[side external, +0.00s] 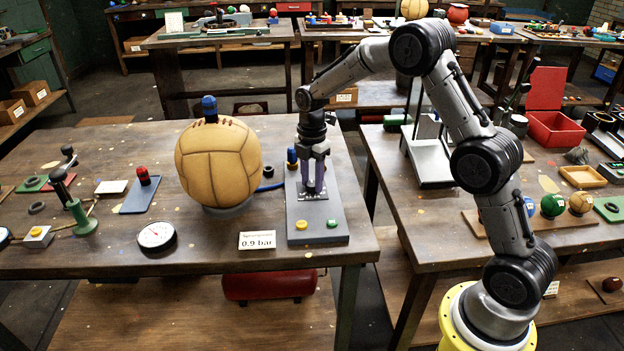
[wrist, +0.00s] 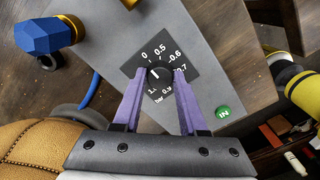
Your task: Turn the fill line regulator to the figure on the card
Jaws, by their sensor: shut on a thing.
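The card (side external: 257,240) at the table's front edge reads 0.9 bar. The regulator is a black knob (wrist: 159,77) with a white pointer mark, on a black scale plate (wrist: 180,52) fixed to a grey panel (side external: 318,235). In the wrist view the scale shows 0, 0.5, 0.6, 0.7 and further figures, partly blurred, with "bar" below. The pointer mark appears to lean up and left, roughly toward 0. My gripper (wrist: 159,80) is shut on the knob, one purple finger on each side. In the side view my gripper (side external: 313,190) points straight down and hides the knob.
A tan leather ball (side external: 218,160) with a blue cap stands left of the panel. A round gauge (side external: 156,236) lies at the front; its reading is too small to tell. A green IN button (wrist: 223,112) and a yellow button (side external: 301,225) sit on the panel. A blue-handled valve (wrist: 45,36) is close by.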

